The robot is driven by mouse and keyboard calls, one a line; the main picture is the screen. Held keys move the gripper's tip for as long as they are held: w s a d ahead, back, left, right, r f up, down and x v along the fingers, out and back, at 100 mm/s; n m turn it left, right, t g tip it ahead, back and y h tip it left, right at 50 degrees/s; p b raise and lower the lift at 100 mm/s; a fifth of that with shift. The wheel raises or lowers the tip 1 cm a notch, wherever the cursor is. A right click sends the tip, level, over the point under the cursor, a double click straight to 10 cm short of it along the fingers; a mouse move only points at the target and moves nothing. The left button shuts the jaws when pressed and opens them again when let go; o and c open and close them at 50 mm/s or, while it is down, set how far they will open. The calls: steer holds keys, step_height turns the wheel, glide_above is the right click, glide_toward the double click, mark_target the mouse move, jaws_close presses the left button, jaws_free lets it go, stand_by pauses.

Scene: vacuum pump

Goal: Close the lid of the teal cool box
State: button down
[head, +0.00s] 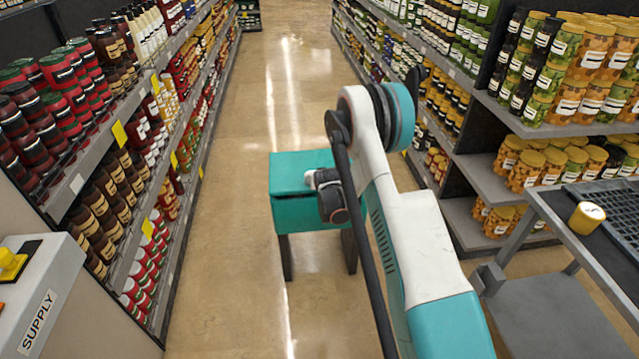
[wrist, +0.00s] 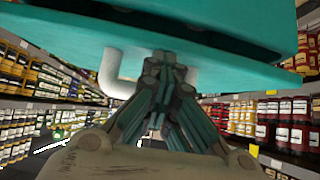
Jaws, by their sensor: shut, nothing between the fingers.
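The teal cool box (head: 290,215) stands on dark legs in the aisle. Its lid (head: 295,170) looks flat and lowered in the head view. In the wrist view the lid (wrist: 220,67) is a broad teal slab across the top, with a dark seam between it and the box body (wrist: 240,15). A white bent handle (wrist: 112,78) shows at the slab's edge. My gripper (wrist: 166,68) is shut and empty, its fingertips at or very near the slab. I cannot tell whether they touch it. In the head view my arm covers the box's right side and the fingertips are hidden.
Stocked shelves line the left (head: 75,185) and right (head: 480,150) of the aisle. A grey cart (head: 545,215) with a yellow-lidded jar (head: 587,217) stands at right. A SUPPLY stand (head: 45,300) is at lower left. The floor (head: 235,250) left of the box and beyond is clear.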

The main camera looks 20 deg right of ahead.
steer(key=shift+w+r, duration=0.1)
steer(key=shift+r, duration=0.45)
steer(key=s+a+f, duration=0.2)
steer(key=s+a, duration=0.1)
steer(key=s, duration=0.6)
steer(key=w+d+r+m+g+p, duration=0.1)
steer(key=w+r+m, duration=0.1)
steer(key=w+m, duration=0.1)
steer(key=w+d+r+m+g+p, duration=0.1)
steer(key=w+r+m+p, duration=0.1)
steer(key=w, duration=0.1)
steer(key=w+d+r+m+g+p, duration=0.2)
steer(key=w+m, duration=0.1)
steer(key=shift+m+y, duration=0.3)
steer(key=shift+y, duration=0.1)
step_height(320, 180, up, 14)
steer(key=w+d+m+g+y+p, duration=0.15)
steer(key=m+g+p, duration=0.25)
steer(key=m, duration=0.6)
steer(key=f+b, duration=0.1)
steer(key=f, duration=0.3)
steer(key=w+f+b, duration=0.1)
steer(key=f+b, duration=0.1)
steer(key=f, duration=0.3)
steer(key=d+f+b, duration=0.1)
steer(key=f, duration=0.3)
steer(key=shift+w+f, duration=0.25)
steer(key=shift+w, duration=0.15)
